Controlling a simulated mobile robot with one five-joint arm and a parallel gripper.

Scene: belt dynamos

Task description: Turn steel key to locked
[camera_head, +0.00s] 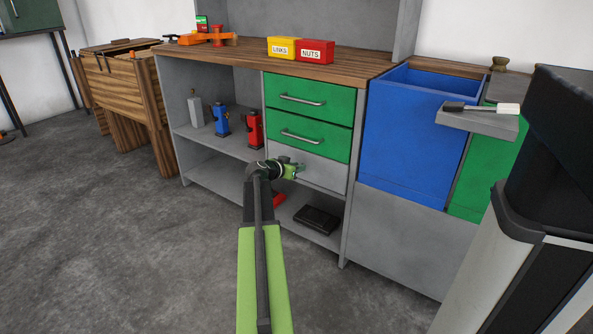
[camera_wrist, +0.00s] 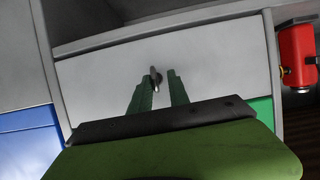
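The steel key (camera_wrist: 156,78) sticks out of the grey drawer front (camera_wrist: 215,72) in the wrist view. It looks upright and narrow in that picture, and I cannot read any lock marking. My gripper (camera_wrist: 161,80) is open, with its two green fingers pointing at the front. The key shows between the fingertips, closer to the left finger; I cannot tell whether it touches. In the head view my gripper (camera_head: 300,168) is in front of the same grey drawer front (camera_head: 325,172), below the green drawers (camera_head: 310,134). The key cannot be made out there.
Open shelves lie left of the drawers, with a red bottle-like object (camera_head: 254,128) and a blue one (camera_head: 221,119). A black case (camera_head: 317,219) lies on the shelf below. A blue bin (camera_head: 412,130) stands to the right. The floor in front is clear.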

